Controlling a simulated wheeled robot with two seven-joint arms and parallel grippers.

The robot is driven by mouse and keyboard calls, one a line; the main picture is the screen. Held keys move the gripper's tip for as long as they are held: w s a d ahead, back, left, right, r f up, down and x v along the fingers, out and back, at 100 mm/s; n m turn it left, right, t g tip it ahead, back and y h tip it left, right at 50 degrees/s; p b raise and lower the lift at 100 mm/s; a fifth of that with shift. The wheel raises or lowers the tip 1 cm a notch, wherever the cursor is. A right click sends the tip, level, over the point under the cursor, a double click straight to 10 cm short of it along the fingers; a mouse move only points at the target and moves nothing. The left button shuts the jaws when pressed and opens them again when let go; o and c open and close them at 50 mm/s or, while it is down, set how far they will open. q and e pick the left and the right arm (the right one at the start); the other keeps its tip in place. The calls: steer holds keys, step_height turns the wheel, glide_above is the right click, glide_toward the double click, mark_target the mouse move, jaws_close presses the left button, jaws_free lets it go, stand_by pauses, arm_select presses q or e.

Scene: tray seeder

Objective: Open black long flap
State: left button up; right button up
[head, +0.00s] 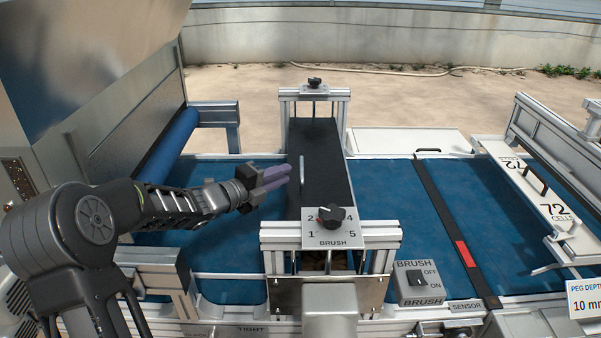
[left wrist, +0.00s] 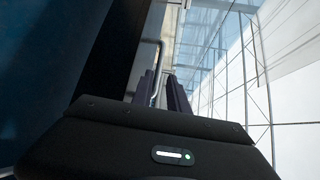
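The black long flap (head: 328,165) is a flat dark panel lying between the two brush frames in the head view. A thin silver handle (head: 302,168) stands up near its left edge; it also shows as a bent bar in the left wrist view (left wrist: 161,60). My left gripper (head: 288,173) comes in from the left, its purple fingertips just left of the handle. In the left wrist view its two fingers (left wrist: 160,90) are apart, with the handle in line with the gap. Contact with the handle cannot be made out. My right gripper is not in view.
A brush knob plate (head: 331,225) stands on the near frame, and another knob (head: 314,83) on the far frame. A blue belt (head: 390,200) runs beneath. A brush switch box (head: 419,282) is at the near right. A metal hopper (head: 90,60) rises at the left.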

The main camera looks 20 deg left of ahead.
mark_target(302, 166)
arm_select(q)
steer(key=shift+w+f, duration=0.1)
steer(key=shift+f, duration=0.05)
steer(key=p+x, duration=0.2)
steer(key=x, duration=0.5)
steer(key=shift+w+f, duration=0.15)
steer(key=shift+w, duration=0.2)
steer(key=shift+c, duration=0.3)
jaws_close()
stand_by(1.1)
